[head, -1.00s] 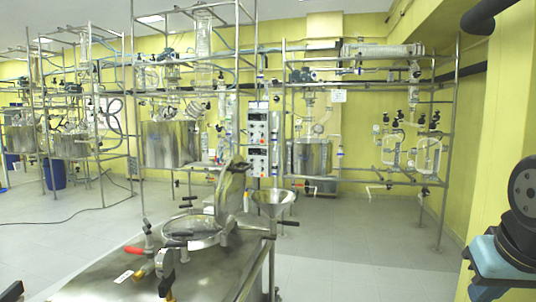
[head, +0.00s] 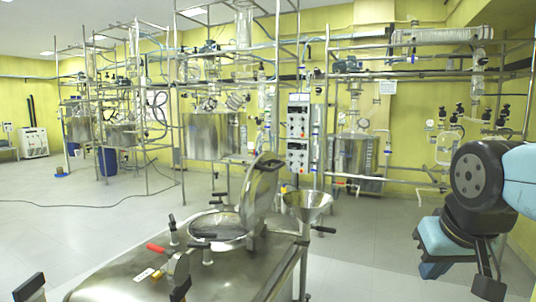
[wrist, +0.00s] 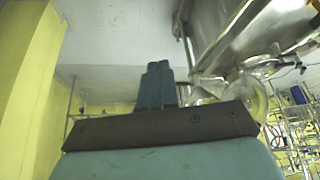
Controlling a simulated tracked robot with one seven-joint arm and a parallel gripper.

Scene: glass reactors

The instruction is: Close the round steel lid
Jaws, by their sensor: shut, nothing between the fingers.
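The round steel lid (head: 262,193) stands raised, nearly upright, at the right rear of the round opening (head: 217,228) in the steel vessel top (head: 130,270). The opening is uncovered. My gripper shows in the wrist view (wrist: 159,68) with its two teal fingers together, empty. In the head view my arm is at the right edge, well to the right of the lid and apart from it. The wrist view shows shiny steel equipment (wrist: 255,30) at the upper right, beyond the fingers; I cannot tell the lid in it.
A steel funnel (head: 307,205) stands just right of the lid. Glass reactor racks with a control box (head: 298,138) stand behind. Grey floor (head: 375,250) is clear between the vessel and my arm.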

